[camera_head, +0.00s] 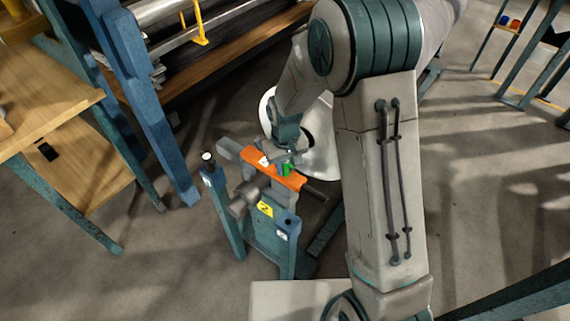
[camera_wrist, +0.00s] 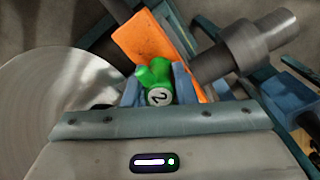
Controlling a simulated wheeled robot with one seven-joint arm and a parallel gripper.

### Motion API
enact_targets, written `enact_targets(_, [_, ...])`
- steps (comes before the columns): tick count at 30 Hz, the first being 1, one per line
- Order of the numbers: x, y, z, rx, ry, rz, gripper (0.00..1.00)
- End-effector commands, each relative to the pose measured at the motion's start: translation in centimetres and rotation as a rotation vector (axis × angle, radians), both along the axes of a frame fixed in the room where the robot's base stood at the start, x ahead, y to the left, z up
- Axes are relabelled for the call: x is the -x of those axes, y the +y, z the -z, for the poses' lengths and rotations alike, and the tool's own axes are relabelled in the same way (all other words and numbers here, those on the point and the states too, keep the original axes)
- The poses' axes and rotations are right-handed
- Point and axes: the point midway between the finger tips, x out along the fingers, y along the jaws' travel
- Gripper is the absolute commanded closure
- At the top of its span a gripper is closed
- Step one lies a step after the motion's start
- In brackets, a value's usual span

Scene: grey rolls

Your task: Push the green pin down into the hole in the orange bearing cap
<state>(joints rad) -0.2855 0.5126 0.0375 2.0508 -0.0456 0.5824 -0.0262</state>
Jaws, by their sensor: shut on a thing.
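The orange bearing cap (camera_head: 262,164) sits on top of the blue stand, and its slanted orange face also shows in the wrist view (camera_wrist: 142,42). The green pin (camera_head: 286,169) is at the cap, below my gripper (camera_head: 285,158). In the wrist view the green pin (camera_wrist: 155,74) stands between the two blue fingers of my gripper (camera_wrist: 158,84), with a round end marked "2" facing the camera. My gripper is shut on the green pin. The pin's lower end and the hole are hidden, so I cannot tell how deep the pin sits.
A blue stand (camera_head: 262,243) with a yellow label carries the cap and a grey roll end (camera_head: 243,197). A large pale roll (camera_head: 317,140) stands behind my gripper. A wooden-topped bench (camera_head: 75,165) is at left.

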Motion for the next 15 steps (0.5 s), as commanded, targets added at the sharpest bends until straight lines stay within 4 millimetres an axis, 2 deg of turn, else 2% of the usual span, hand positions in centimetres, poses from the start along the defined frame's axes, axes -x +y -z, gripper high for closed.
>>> enact_targets(8, [0.0,0.0,0.09,0.0,0.0,0.0,1.0])
enact_targets(9, [0.0,0.0,0.09,0.0,0.0,0.0,0.67])
enact_targets(11, [-0.01,-0.01,0.09,0.0,0.0,0.0,0.51])
enact_targets(15, [-0.09,-0.2,0.08,0.001,-0.001,0.003,0.5])
